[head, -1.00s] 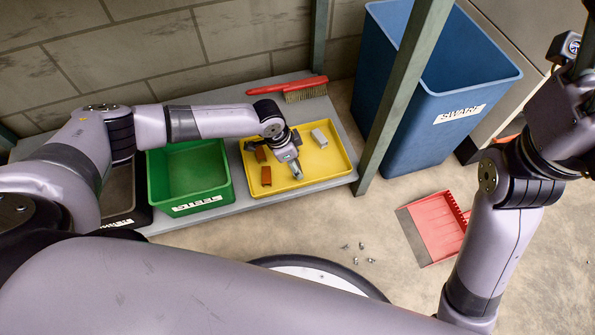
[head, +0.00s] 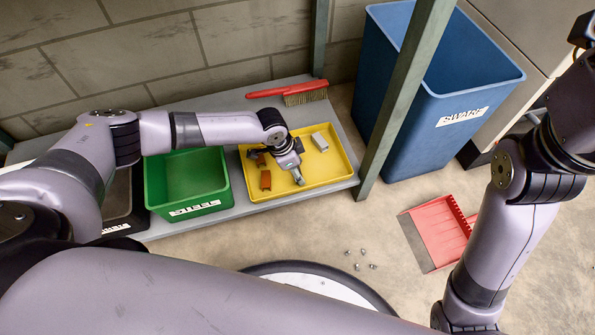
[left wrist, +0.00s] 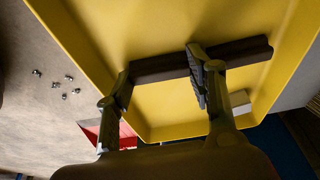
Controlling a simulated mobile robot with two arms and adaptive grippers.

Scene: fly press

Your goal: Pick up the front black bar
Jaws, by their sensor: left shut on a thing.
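The yellow tray (head: 328,184) sits on the low grey shelf. In the left wrist view my left gripper (left wrist: 160,85) is shut on the front black bar (left wrist: 160,67), which shows between the two fingers. More dark bar (left wrist: 247,51) shows in line past the right finger; I cannot tell whether it is separate. A pale grey bar (head: 320,141) lies at the tray's right, and a brown bar (head: 265,180) lies left of my gripper. My right gripper is out of view.
A green bin (head: 187,180) stands left of the tray. A red-handled brush (head: 290,91) lies behind it. A green-grey post (head: 392,125) and blue bin (head: 440,90) stand to the right. A red dustpan (head: 438,233) and small metal bits (head: 361,266) lie on the floor.

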